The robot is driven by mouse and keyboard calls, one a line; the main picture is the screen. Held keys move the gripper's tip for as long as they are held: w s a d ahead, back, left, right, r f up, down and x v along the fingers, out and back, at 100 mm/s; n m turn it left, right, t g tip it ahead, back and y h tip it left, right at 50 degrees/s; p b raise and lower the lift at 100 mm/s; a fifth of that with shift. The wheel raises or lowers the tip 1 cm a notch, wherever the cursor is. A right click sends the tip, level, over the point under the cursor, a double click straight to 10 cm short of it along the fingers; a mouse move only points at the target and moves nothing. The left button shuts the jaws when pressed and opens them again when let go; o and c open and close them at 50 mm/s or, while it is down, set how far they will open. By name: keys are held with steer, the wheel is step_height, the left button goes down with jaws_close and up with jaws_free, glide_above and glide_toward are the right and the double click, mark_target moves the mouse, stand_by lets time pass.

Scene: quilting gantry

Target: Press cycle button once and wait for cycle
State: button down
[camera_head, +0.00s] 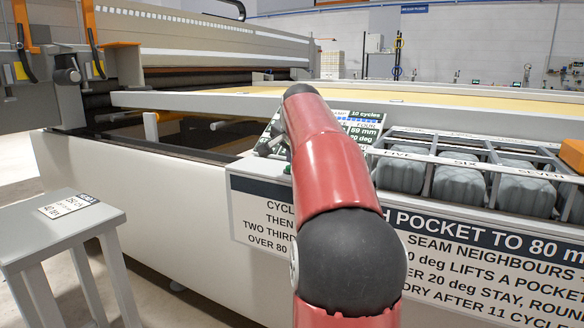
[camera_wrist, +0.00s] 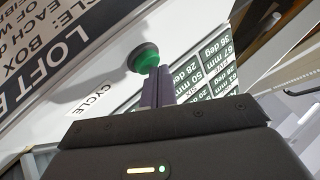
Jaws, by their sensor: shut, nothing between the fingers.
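The cycle button shows in the wrist view as a round green button (camera_wrist: 143,56) with a dark rim, on a white panel. A label reading "CYCLE" (camera_wrist: 91,102) lies below and left of it. My gripper (camera_wrist: 160,70) is shut and empty, and its fingertips overlap the button's lower right edge in the picture. I cannot tell whether they touch it.
A green readout board (camera_head: 361,128) stands behind my arm; it also shows in the wrist view (camera_wrist: 188,76). A rack of grey blocks (camera_head: 460,184) labelled FIVE, SIX, SEVEN stands at right. A grey stool (camera_head: 77,244) stands at left. A long pale rail (camera_head: 220,103) runs behind.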

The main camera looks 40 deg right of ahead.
steer(key=shift+f, duration=0.35)
stand_by(0.3)
steer(key=shift+r, duration=0.1)
steer(key=shift+r+p, duration=0.8)
steer(key=shift+r, duration=0.1)
step_height(320, 180, up, 5)
steer(key=p, duration=0.5)
steer(key=shift+r, duration=0.1)
stand_by(0.6)
